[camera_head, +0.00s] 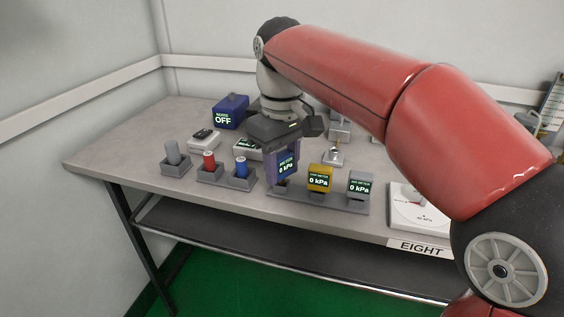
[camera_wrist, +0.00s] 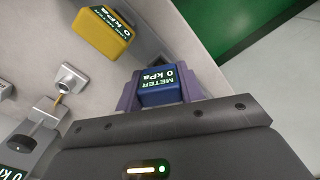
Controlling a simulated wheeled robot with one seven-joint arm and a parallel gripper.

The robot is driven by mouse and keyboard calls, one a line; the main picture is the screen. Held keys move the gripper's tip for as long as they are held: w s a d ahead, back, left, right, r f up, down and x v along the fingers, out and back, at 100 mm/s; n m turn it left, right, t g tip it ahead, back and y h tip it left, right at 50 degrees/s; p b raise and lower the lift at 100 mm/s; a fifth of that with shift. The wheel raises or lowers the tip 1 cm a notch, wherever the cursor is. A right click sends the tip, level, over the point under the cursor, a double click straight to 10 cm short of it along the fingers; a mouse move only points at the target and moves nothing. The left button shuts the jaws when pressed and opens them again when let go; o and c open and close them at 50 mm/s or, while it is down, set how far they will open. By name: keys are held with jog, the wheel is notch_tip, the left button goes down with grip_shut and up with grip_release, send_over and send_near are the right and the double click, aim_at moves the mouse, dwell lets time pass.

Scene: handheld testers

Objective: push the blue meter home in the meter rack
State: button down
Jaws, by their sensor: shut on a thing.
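The blue meter (camera_head: 287,165) reads 0 kPa and is gripped by my gripper (camera_head: 284,160) at the left end of the grey meter rack (camera_head: 344,202). In the wrist view the blue meter (camera_wrist: 161,86) sits between the two purple fingers (camera_wrist: 158,90), its labelled face showing. It looks roughly upright over the leftmost rack place. Its lower end is partly hidden, so I cannot tell how deep it sits. The yellow meter (camera_head: 320,178) and the grey meter (camera_head: 359,186) stand in the rack to its right.
A holder with red (camera_head: 209,161) and blue (camera_head: 241,167) cylinders stands left of the rack, beside a grey cylinder (camera_head: 172,152). A blue box marked OFF (camera_head: 230,112) is behind. A white dial gauge (camera_head: 415,210) is at the right. The table's front edge is close.

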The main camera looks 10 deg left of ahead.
jog(key=shift+f+b, duration=0.35)
jog(key=shift+f, duration=0.35)
jog(key=c, duration=0.8)
grip_release()
